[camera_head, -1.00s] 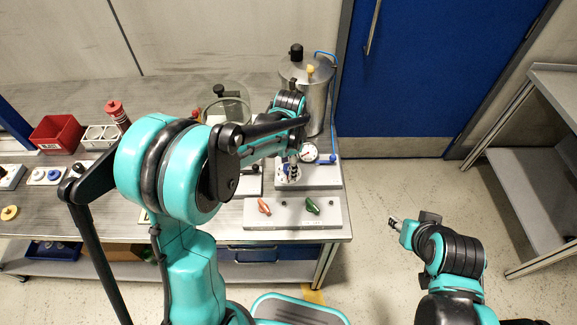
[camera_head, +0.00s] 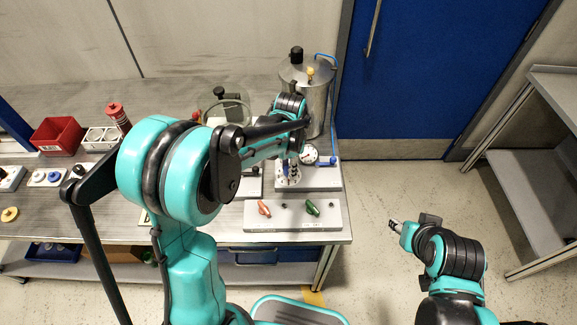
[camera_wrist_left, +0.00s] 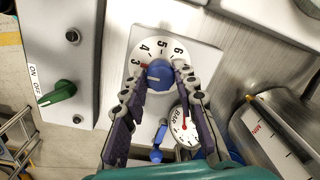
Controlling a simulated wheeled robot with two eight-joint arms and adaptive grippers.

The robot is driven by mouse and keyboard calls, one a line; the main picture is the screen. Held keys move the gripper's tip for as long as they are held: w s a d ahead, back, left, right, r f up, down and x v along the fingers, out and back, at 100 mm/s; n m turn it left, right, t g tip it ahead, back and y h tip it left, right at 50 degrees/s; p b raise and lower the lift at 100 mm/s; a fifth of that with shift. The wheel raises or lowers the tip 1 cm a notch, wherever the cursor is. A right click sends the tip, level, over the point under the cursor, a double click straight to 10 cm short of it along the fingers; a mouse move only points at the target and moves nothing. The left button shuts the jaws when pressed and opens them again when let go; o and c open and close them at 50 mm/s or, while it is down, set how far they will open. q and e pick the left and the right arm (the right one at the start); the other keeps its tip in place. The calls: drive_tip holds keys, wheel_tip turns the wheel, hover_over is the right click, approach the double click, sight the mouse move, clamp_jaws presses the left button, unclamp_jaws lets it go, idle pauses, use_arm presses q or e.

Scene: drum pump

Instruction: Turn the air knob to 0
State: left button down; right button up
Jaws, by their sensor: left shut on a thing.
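The air knob (camera_wrist_left: 158,75) is a blue knob on a round white dial (camera_wrist_left: 168,42) with black numbers; 3, 4, 5 and 6 show. A short red mark shows at the knob's left, near the 3 and 4. My left gripper (camera_wrist_left: 160,80) has its two fingers on either side of the blue knob and is shut on it. In the head view my left gripper (camera_head: 290,172) is over the grey panel; its arm comes in from the left. The rest of the dial is hidden by the fingers. My right gripper (camera_head: 395,224) hangs over the floor, away from the bench; its jaws are too small to judge.
A pressure gauge (camera_wrist_left: 184,124) and a blue lever valve (camera_head: 327,161) sit close beside the knob. A steel tank (camera_head: 318,95) stands behind. A front panel (camera_head: 290,222) carries a red lever (camera_head: 264,208) and a green lever (camera_head: 312,207).

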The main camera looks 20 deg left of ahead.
use_arm(q)
drive_tip(key=n, duration=1.1)
drive_tip(key=shift+n, duration=0.3)
drive_tip(key=n, duration=0.6)
drive_tip(key=shift+g+p, duration=0.3)
drive_tip(key=shift+p, duration=0.05)
drive_tip(key=n, duration=0.6)
drive_tip(key=c, duration=1.2)
unclamp_jaws()
drive_tip(key=shift+o, duration=0.2)
drive_tip(key=shift+r, duration=0.1)
